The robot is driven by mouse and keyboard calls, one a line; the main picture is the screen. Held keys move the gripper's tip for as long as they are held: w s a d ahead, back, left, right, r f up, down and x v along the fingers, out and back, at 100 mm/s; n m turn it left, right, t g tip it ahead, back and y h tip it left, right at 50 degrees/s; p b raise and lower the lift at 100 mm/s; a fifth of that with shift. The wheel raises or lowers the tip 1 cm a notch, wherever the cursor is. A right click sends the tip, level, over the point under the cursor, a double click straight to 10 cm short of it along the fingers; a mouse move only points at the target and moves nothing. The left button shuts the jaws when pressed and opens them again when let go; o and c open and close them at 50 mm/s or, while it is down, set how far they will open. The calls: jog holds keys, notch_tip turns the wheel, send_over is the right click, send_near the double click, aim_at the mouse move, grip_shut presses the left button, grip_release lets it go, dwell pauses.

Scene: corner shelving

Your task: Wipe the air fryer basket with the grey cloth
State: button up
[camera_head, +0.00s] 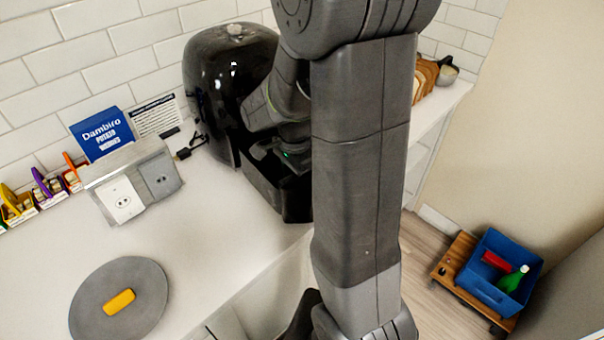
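The black, glossy air fryer (212,85) stands against the tiled wall at the back of the counter. Its black basket (286,202) is pulled out at the front, toward the counter's edge. My gripper (262,152) is at the basket's opening, pointing down and partly behind my own arm. Its fingertips are not clear, so I cannot tell whether it is open or shut, or holds anything.
A round grey mat (90,310) with a yellow block (119,302) lies at the front left. A socket box (131,185), a blue sign (101,134) and small colourful containers (46,187) stand along the wall. A blue crate (483,287) sits on a wooden dolly (447,272) on the floor.

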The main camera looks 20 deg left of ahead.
jog(key=shift+s+a, duration=0.3)
jog(key=shift+s, duration=0.2)
jog(key=shift+s+a, duration=0.25)
jog(key=shift+s, duration=0.25)
jog(key=shift+w+d+f, duration=0.1)
jog(key=shift+w+d, duration=0.55)
jog(key=shift+w, duration=0.5)
jog(key=shift+w+d, duration=0.7)
jog(key=shift+w, duration=0.5)
jog(key=shift+w+d+f, duration=0.1)
jog(key=shift+w+d, duration=0.55)
jog(key=shift+w, duration=0.5)
jog(key=shift+s+a+r, duration=0.1)
jog(key=shift+s+a, duration=0.55)
jog(key=shift+s, duration=0.5)
jog(key=shift+s+a, duration=0.7)
jog(key=shift+s, duration=0.5)
jog(key=shift+s+a+r, duration=0.1)
jog(key=shift+s+a, duration=0.55)
jog(key=shift+s, duration=0.5)
jog(key=shift+w+d+f, duration=0.1)
jog(key=shift+w+d, duration=0.45)
jog(key=shift+w, duration=0.3)
jog(key=shift+w+d+f, duration=0.1)
jog(key=shift+w+d, duration=0.4)
jog(key=shift+w, duration=0.35)
jog(key=shift+r, duration=0.1)
notch_tip(320, 180, up, 11)
jog(key=p, duration=0.8)
jog(key=shift+p, duration=0.3)
